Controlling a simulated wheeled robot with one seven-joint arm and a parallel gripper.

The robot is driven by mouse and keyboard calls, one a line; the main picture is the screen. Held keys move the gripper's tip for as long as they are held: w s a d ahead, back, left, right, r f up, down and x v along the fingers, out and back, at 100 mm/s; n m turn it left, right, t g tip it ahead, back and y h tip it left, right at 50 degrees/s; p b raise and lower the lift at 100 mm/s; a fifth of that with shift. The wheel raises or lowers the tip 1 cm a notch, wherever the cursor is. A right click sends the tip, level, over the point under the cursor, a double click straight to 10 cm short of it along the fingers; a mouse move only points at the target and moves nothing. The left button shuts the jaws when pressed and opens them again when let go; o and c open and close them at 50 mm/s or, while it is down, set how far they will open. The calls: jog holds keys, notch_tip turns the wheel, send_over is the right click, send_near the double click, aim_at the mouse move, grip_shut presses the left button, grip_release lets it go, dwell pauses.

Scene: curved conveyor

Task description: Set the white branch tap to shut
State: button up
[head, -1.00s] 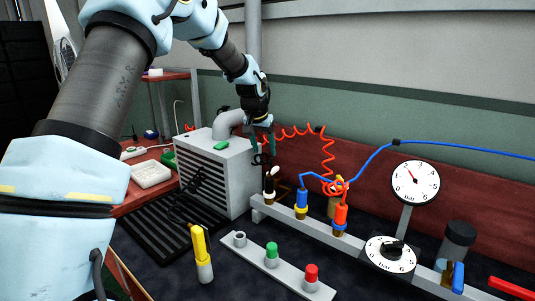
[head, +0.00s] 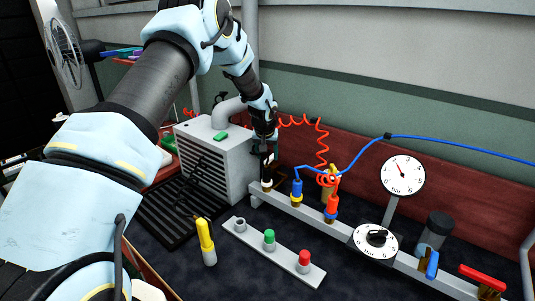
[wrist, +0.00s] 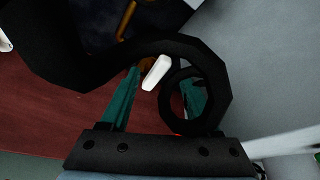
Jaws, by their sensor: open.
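The white branch tap (head: 267,184) stands at the left end of the grey manifold rail (head: 315,212), a short post with a white band. Its white handle (wrist: 156,72) shows in the wrist view. My gripper (head: 266,150) is directly above this tap, pointing down. In the wrist view my open gripper (wrist: 162,76) has its two teal fingers on either side of the white handle, with gaps visible. A black ring partly covers the right finger. I cannot tell the handle's exact angle to the rail in the head view.
A grey vented box (head: 215,158) stands close left of the tap. Blue (head: 297,190) and red (head: 332,205) hose fittings stand to its right. Farther right are a gauge (head: 403,175), a dial (head: 376,241), a blue lever (head: 432,264) and a red lever (head: 483,277). A button strip (head: 285,262) lies in front.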

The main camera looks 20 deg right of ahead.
jog(key=shift+x, duration=1)
jog(key=shift+r, duration=0.1)
